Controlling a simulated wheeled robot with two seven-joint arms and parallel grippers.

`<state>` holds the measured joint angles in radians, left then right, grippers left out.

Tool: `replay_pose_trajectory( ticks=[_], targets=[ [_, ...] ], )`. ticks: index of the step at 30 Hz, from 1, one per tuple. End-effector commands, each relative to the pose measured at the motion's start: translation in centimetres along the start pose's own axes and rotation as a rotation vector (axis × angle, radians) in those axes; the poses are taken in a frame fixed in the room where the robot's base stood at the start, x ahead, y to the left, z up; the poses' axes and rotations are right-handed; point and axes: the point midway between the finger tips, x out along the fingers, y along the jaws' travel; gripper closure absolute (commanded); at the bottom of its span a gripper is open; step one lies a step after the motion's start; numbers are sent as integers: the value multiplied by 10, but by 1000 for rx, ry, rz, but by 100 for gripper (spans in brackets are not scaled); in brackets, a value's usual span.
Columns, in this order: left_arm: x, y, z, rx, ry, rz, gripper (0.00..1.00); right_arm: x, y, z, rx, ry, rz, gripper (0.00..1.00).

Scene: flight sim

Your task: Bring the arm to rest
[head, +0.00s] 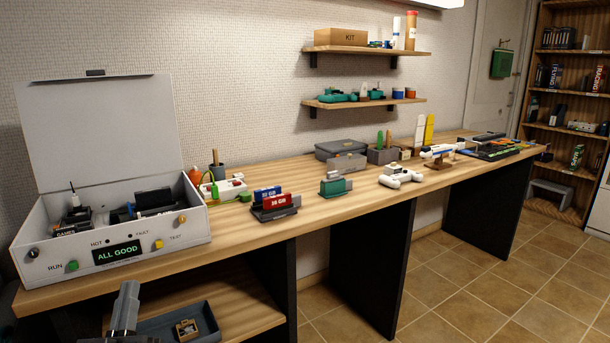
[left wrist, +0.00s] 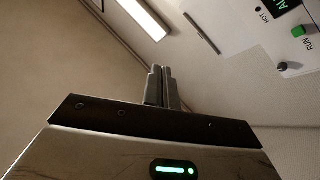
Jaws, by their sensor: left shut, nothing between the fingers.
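My left gripper (head: 127,295) shows at the bottom left of the head view, pointing up, in front of the bench and below its front edge. Its fingers are shut with nothing between them. In the left wrist view the two fingers (left wrist: 161,72) stand close together. The white test box (head: 110,265) with its lid raised is on the bench behind and above the gripper. Its display (head: 117,253) reads "ALL GOOD". The green RUN button (left wrist: 298,31) shows at the upper right of the left wrist view. My right gripper is not in view.
A grey tray (head: 205,309) holding a small part (head: 187,329) is on the lower shelf beside the gripper. The tiled floor at right is open.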

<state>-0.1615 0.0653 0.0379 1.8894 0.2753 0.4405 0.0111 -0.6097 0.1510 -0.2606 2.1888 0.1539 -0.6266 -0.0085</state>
Motion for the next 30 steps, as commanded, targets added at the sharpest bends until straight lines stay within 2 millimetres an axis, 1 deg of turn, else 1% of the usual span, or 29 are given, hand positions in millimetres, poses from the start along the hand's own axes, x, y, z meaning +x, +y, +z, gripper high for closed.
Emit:
replay_pose_trajectory(
  ticks=[1,5,8,11,14,15,17,18,21,24,27,30],
  targets=[
    [-8,5,9,5,-64,14,100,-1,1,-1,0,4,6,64],
    [-34,20,35,18,-232,49,100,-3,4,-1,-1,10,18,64],
    [-60,32,55,31,-375,77,100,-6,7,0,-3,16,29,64],
    [-93,44,74,45,-538,109,100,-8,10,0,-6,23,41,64],
    [-139,58,92,62,-732,145,100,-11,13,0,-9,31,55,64],
    [-160,63,97,68,-817,161,100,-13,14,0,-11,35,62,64],
    [-192,71,103,80,-940,183,100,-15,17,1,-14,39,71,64],
    [-211,75,105,87,-1012,196,100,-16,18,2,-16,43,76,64],
    [-246,81,106,101,-1142,218,100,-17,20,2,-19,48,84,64],
    [-264,85,106,108,-1206,230,100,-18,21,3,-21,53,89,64],
    [-269,85,106,111,-1224,232,100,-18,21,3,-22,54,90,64],
    [-268,85,106,111,-1224,232,100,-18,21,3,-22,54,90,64]
  ],
)
